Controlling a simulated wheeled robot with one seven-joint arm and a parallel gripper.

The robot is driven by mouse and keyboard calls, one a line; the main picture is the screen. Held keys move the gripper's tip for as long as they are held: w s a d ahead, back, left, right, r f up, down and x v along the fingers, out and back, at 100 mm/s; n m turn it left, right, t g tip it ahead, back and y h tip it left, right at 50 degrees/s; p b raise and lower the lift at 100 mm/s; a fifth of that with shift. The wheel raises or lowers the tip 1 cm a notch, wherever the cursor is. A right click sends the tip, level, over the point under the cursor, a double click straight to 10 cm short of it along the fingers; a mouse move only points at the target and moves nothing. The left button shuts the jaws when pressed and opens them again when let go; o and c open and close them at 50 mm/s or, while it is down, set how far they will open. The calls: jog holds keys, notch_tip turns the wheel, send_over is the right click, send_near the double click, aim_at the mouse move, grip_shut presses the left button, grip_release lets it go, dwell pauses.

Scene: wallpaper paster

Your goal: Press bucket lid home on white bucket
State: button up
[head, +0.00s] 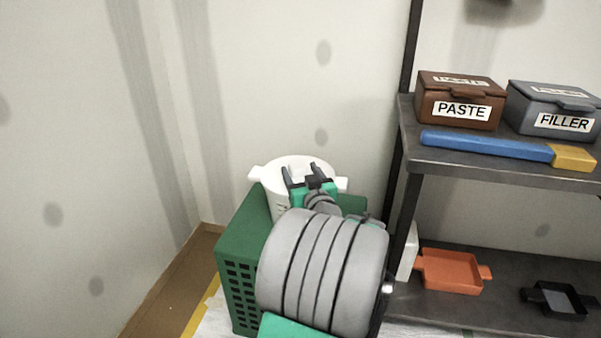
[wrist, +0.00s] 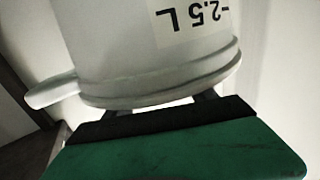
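A white bucket (head: 281,203) stands upright on a green perforated crate in the head view. A white lid (head: 300,161) with side tabs covers its top, partly hidden by my gripper. In the wrist view the bucket (wrist: 110,40) appears upside down with a "2.5 L" label, and the lid's rim (wrist: 165,88) and one tab show below it. I cannot tell whether the lid is fully seated. My gripper (head: 300,172) is open and empty, with its fingers apart at the lid. In the wrist view the fingertips are hidden behind the rim.
The green crate (head: 238,250) stands near the walls. A dark shelf (head: 408,150) at the right bears a brown paste box (head: 460,97), a grey filler box (head: 555,112) and a blue tool (head: 485,146). An orange tray (head: 450,272) and a black tray (head: 558,300) sit lower.

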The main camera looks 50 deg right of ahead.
jog(key=shift+s, duration=0.1)
jog(key=p+v, duration=0.1)
jog(key=v, duration=0.6)
jog(key=shift+s+a, duration=0.25)
jog(key=shift+s, duration=0.05)
